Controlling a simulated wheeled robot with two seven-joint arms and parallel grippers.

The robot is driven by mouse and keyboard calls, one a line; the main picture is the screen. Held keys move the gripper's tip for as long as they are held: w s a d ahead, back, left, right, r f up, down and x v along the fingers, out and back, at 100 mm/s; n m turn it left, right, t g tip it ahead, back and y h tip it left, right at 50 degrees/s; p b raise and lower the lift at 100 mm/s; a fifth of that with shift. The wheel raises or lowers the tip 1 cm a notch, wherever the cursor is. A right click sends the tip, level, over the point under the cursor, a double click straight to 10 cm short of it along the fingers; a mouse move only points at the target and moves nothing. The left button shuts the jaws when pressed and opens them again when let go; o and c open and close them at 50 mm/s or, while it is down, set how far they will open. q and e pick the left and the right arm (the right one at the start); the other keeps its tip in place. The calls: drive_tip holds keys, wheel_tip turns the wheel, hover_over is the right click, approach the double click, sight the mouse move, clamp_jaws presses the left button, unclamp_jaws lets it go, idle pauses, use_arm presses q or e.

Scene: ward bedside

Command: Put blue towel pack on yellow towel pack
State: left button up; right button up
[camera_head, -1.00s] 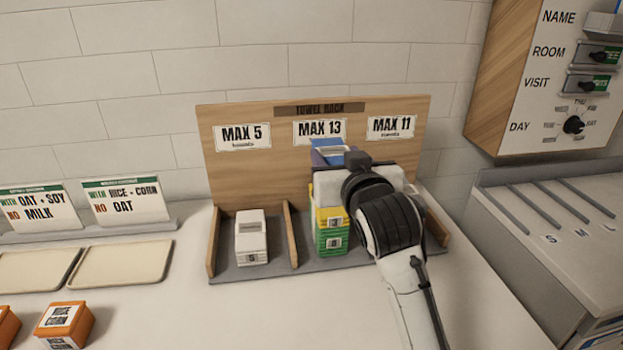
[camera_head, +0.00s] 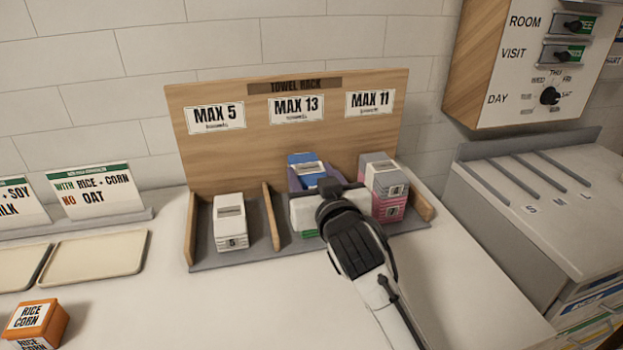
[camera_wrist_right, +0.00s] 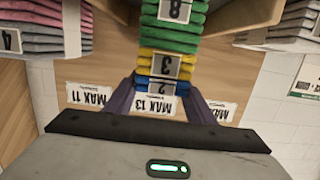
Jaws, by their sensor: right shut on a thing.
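The blue towel pack (camera_head: 302,166) is in the middle compartment, under the MAX 13 sign. My right gripper (camera_wrist_right: 158,96) is shut on it, with a purple finger on each side of the blue pack (camera_wrist_right: 143,84) in the right wrist view. That view is upside down and shows the blue pack against the top of the yellow towel pack (camera_wrist_right: 187,69), with no clear gap. The yellow pack lies on the green pack (camera_wrist_right: 173,27). In the head view my right gripper hides the yellow pack and most of the green. My left gripper is out of view.
The towel rack (camera_head: 225,168) has low dividers. A white pack (camera_head: 229,225) stands in its left compartment. A grey pack (camera_head: 380,174) lies on a pink pack (camera_head: 390,208) in the right one, close beside my gripper.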

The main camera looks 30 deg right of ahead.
drive_tip(key=o, duration=1)
drive_tip(key=shift+o, duration=0.2)
drive_tip(key=shift+r, duration=0.1)
drive_tip(key=v, duration=0.7)
drive_tip(key=shift+s+b, duration=0.25)
drive_tip(key=shift+b, duration=0.15)
drive_tip(key=shift+a, duration=0.1)
